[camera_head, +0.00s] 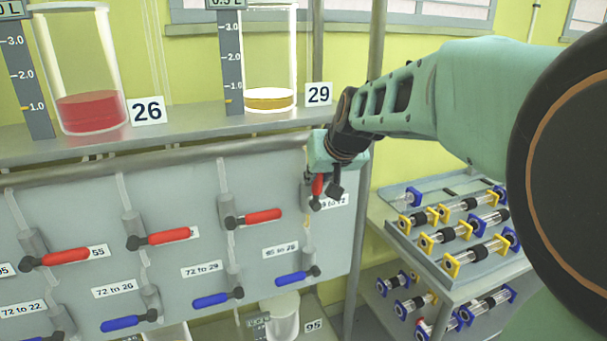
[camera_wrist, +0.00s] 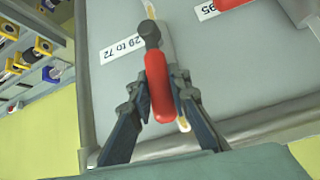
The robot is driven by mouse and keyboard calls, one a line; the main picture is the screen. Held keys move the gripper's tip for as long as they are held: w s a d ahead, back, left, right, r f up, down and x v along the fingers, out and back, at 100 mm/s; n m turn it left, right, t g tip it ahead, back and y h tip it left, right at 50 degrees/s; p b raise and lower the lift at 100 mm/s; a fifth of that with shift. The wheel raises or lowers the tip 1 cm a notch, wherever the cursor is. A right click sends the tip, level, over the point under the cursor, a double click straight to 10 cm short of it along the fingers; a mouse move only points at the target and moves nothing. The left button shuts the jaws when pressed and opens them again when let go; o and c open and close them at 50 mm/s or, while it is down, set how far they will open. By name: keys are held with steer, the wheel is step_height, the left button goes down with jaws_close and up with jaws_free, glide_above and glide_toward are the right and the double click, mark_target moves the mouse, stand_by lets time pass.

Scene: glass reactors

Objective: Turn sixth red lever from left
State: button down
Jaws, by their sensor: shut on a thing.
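The rightmost red lever in view (camera_head: 317,186) is on the grey panel, partly hidden by my gripper (camera_head: 325,192). In the wrist view, this red lever (camera_wrist: 160,85) lies between the two fingers of my gripper (camera_wrist: 157,88), which is shut on it. Its dark pivot knob (camera_wrist: 149,33) sits beside the label "29 to 72" (camera_wrist: 123,48). The lever stands roughly upright in the head view, unlike the other red levers (camera_head: 255,218) (camera_head: 165,237) (camera_head: 62,257), which lie nearly sideways. Levers further left are out of view.
Blue levers (camera_head: 298,278) (camera_head: 218,299) line the lower row. Glass vessels with red liquid (camera_head: 92,110) and yellow liquid (camera_head: 268,98) stand on the shelf above. A rack of glass tubes (camera_head: 470,232) is to the right of the panel.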

stand_by(0.3)
steer(key=c, duration=1.8)
jaws_free()
step_height(320, 180, up, 10)
